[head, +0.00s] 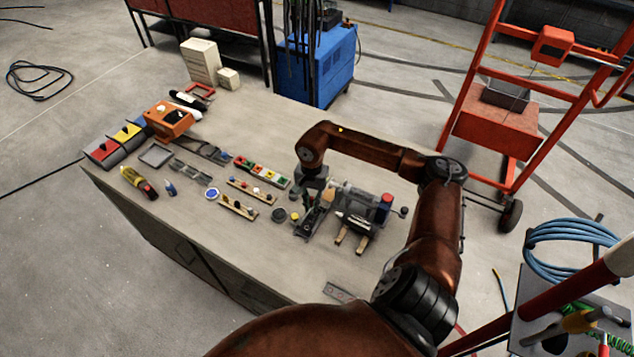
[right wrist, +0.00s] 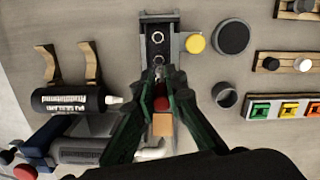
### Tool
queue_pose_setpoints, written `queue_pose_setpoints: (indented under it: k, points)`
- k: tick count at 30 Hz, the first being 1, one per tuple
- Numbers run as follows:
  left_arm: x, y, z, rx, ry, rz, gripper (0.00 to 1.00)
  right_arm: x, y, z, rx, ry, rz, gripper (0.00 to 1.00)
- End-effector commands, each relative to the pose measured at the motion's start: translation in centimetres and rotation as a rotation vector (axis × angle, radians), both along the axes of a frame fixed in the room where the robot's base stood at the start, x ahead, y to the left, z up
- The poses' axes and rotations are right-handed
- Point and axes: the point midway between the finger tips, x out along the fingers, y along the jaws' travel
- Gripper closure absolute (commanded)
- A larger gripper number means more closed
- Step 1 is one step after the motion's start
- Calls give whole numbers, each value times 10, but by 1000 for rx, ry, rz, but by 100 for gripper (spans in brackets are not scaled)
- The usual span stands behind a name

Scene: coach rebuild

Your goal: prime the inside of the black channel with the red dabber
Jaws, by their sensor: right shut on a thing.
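My right gripper (head: 313,188) is over the right part of the bench, pointing down. In the right wrist view its two dark green fingers (right wrist: 160,78) close in on a small object with a red part (right wrist: 160,104), which I take for the red dabber; its lower end is hidden. The black channel (right wrist: 158,28) lies straight ahead of the fingertips, with its near part covered by them. The channel also shows in the head view (head: 306,226), just below the gripper. Whether the dabber touches the channel I cannot tell. My left gripper is out of view.
A black labelled cartridge (right wrist: 68,100) lies on a wooden cradle (right wrist: 93,62) left of the channel in the wrist view. A yellow disc (right wrist: 195,43) and dark round pots (right wrist: 232,36) stand close on the right.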

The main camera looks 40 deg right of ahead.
Motion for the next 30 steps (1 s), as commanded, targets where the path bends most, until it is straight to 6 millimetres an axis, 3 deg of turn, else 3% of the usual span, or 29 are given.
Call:
queue_pose_setpoints:
  k: [30]
  points:
    - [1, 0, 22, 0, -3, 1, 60, -5, 39, 1, 2, 0, -2, 100]
